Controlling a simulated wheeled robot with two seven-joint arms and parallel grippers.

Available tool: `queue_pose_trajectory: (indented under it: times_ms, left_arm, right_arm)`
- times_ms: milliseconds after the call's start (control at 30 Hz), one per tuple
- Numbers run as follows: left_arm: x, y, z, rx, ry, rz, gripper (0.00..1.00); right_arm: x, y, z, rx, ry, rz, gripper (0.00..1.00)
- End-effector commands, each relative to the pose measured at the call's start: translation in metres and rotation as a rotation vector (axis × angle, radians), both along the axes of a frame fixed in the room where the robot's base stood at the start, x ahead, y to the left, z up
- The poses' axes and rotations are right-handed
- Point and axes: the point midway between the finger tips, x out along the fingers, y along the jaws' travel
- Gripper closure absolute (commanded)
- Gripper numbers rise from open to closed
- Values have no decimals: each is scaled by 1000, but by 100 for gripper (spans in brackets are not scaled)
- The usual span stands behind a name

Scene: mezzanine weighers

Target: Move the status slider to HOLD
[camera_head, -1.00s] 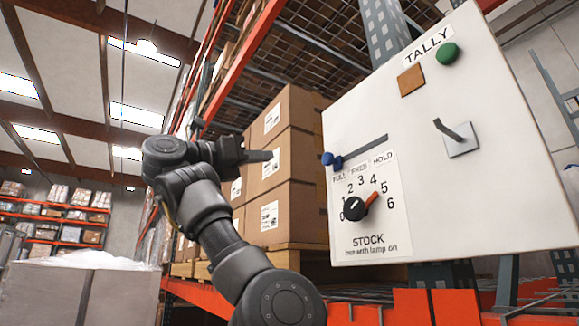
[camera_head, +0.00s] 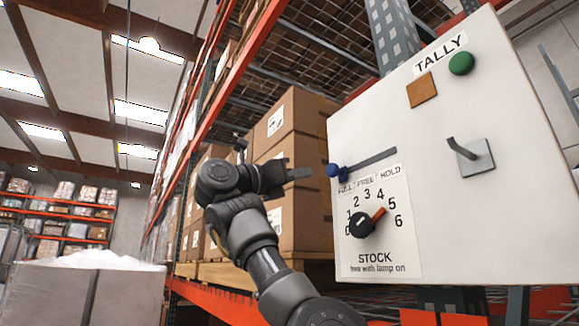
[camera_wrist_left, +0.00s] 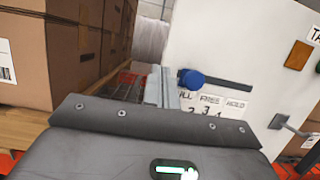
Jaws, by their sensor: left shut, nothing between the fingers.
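The status slider's blue knob (camera_head: 333,170) sits at the left end of its dark slot (camera_head: 370,159) on the white panel (camera_head: 510,180), above the word FULL. FREE is in the middle and HOLD (camera_head: 390,170) at the right end. My left gripper (camera_head: 306,173) is shut and empty, just left of the knob, with a small gap showing. In the left wrist view my fingers (camera_wrist_left: 163,88) stand beside the blue knob (camera_wrist_left: 190,79), at its left; whether they touch it I cannot tell. My right gripper is not in view.
Below the slider is a STOCK dial (camera_head: 362,225) with a red pointer tip. A metal lever (camera_head: 467,150), a green button (camera_head: 461,64) and a brown square (camera_head: 422,90) are on the panel. Stacked cartons (camera_head: 300,125) stand behind my left arm.

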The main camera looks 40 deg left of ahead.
Motion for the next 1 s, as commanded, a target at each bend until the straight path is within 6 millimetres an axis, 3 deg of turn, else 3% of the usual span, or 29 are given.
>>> queue_pose_trajectory:
  times_ms: [1000]
  left_arm:
    - [20,-6,0,-1,0,0,100]
  right_arm:
    - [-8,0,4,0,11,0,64]
